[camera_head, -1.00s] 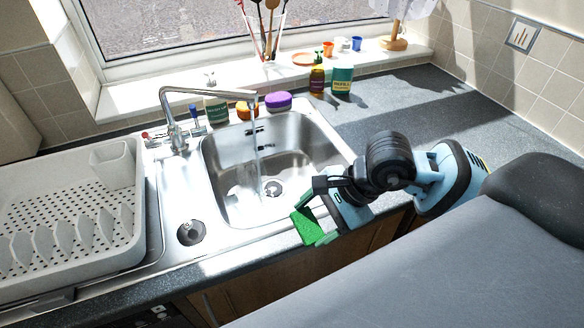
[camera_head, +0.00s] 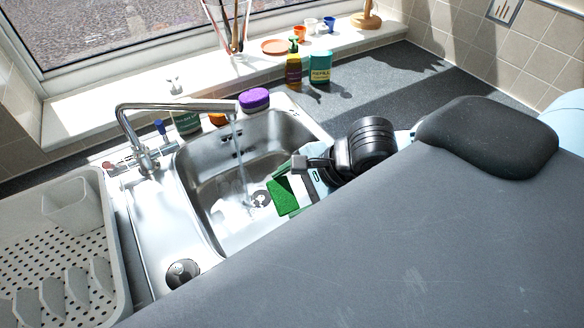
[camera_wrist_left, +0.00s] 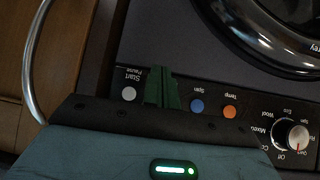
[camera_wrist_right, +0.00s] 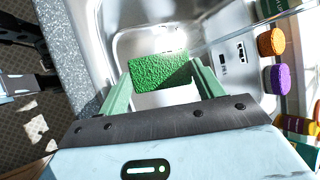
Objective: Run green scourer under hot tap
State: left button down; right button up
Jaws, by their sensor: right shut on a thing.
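The green scourer (camera_head: 283,197) is held in my right gripper (camera_head: 292,190), over the right side of the sink basin (camera_head: 215,190). In the right wrist view the scourer (camera_wrist_right: 160,72) sits between both fingers. The chrome tap (camera_head: 170,107) has a red-marked handle (camera_head: 108,165) and a blue-marked handle (camera_head: 160,127). A stream of water (camera_head: 242,165) falls from its spout into the basin. The scourer is to the right of the stream, apart from it. My left gripper (camera_wrist_left: 162,88) is shut and empty, in front of an appliance's control panel.
A grey dish rack (camera_head: 90,210) stands left of the sink.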

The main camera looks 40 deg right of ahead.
aim_at(280, 179)
jog(key=shift+w+a+f, duration=0.1)
jog(key=shift+w+f, duration=0.05)
jog(key=shift+w, duration=0.45)
jog(key=shift+w+a+f, duration=0.1)
jog(key=shift+w+f, duration=0.05)
jog(key=shift+w, duration=0.4)
jog(key=shift+w+a+f+b, duration=0.15)
jog(key=shift+w+b, duration=0.1)
jog(key=shift+w, duration=0.3)
jog(key=shift+w+d+f+b, duration=0.1)
jog(key=shift+w+b, duration=0.15)
jog(key=shift+w, duration=0.25)
pick_arm(q)
jog(key=shift+g, duration=0.5)
jog(key=shift+s+d+f+b, duration=0.2)
jog(key=shift+s+f+b, duration=0.35)
jog(key=shift+s+f, duration=0.4)
jog(key=shift+s+d+f+b, duration=0.15)
jog(key=shift+s+f+b, duration=0.45)
jog(key=shift+f, duration=0.55)
pick_arm(e)
jog(key=w+a+f, duration=0.1)
jog(key=w, duration=0.8)
jog(key=shift+a+f, duration=0.2)
jog(key=shift+f, duration=0.1)
jog(key=shift+s, duration=0.1)
